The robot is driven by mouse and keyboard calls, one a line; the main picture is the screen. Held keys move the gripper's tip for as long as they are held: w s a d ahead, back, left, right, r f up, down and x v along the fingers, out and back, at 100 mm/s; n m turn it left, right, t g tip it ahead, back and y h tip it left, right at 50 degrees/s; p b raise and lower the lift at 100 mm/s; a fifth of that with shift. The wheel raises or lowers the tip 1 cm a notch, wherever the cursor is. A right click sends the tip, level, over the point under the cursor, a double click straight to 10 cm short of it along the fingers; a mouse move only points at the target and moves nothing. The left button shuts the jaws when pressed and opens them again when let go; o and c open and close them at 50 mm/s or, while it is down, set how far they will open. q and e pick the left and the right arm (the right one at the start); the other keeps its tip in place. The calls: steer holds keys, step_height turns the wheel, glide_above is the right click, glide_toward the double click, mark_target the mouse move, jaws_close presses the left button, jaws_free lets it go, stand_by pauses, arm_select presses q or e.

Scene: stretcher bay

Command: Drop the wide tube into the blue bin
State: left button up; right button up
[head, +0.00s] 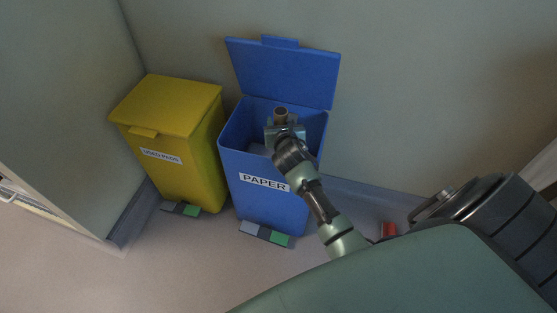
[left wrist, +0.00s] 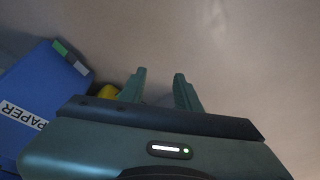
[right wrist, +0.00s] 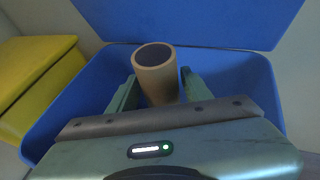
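The wide tube (right wrist: 157,80) is a tan, hollow cylinder. In the right wrist view it stands between the fingers of my right gripper (right wrist: 158,92), which is shut on it. In the head view the tube's open end (head: 281,112) shows just beyond my right gripper (head: 283,124), over the mouth of the blue bin (head: 264,208). The blue bin has a "PAPER" label and its lid is up; its rim also shows in the right wrist view (right wrist: 52,118). My left gripper (left wrist: 159,90) is open and empty, seen only in the left wrist view.
A yellow bin (head: 175,110) labelled "USED PADS", its lid shut, stands left of the blue bin. Pedals (head: 264,234) stick out at the blue bin's foot. Walls close in behind and left. A small red object (head: 389,230) lies at the right.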

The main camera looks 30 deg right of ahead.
steer(key=shift+o, duration=0.6)
arm_select(q)
steer(key=p+x, duration=0.2)
steer(key=x, duration=0.4)
steer(key=shift+s+p, duration=0.2)
steer(key=shift+p, duration=0.15)
arm_select(e)
steer(key=v, duration=0.7)
steer(key=shift+s+a, duration=0.2)
steer(key=shift+s, duration=0.1)
arm_select(q)
steer(key=shift+d+f, duration=0.1)
steer(key=shift+d, duration=0.05)
arm_select(e)
steer(key=shift+r, duration=0.1)
